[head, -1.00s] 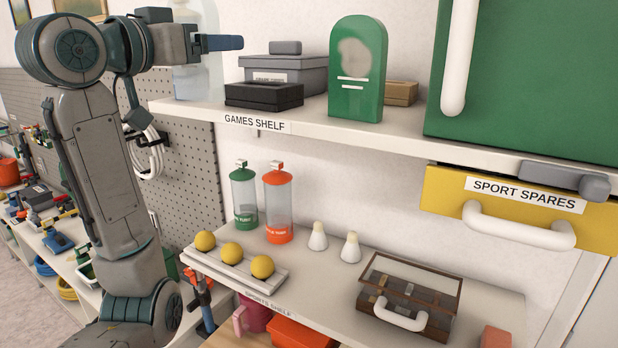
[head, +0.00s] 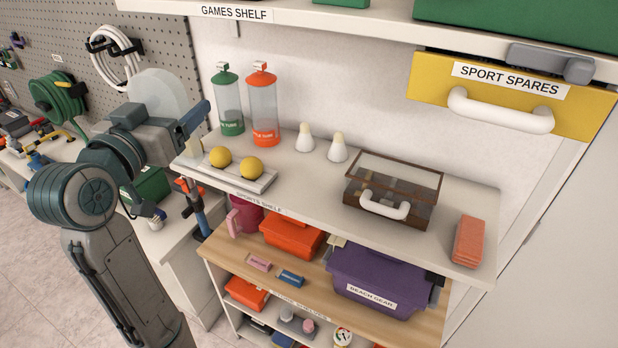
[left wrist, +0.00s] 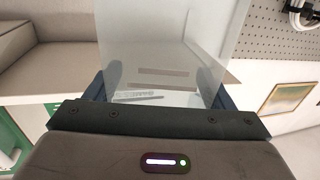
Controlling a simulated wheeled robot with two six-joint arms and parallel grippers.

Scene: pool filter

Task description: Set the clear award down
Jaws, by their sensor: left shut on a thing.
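The clear award (head: 158,90) is a pale see-through plate with a rounded top. It stands up behind my left gripper (head: 194,128) in the head view, by the left end of the sports shelf (head: 310,190). In the left wrist view the award (left wrist: 165,45) rises between the two dark blue fingers, which are shut on it. Faint line markings show low on its face. The award's lower part is hidden by the gripper, so I cannot tell if it touches anything. My right gripper is not in view.
A ball rack (head: 240,180) with yellow balls lies close beside the left gripper. Green (head: 229,105) and orange (head: 263,108) tubes, two shuttlecocks and a glass-lidded case (head: 392,190) stand on the sports shelf. The games shelf (head: 300,17) overhangs above. Clear shelf lies in front of the shuttlecocks.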

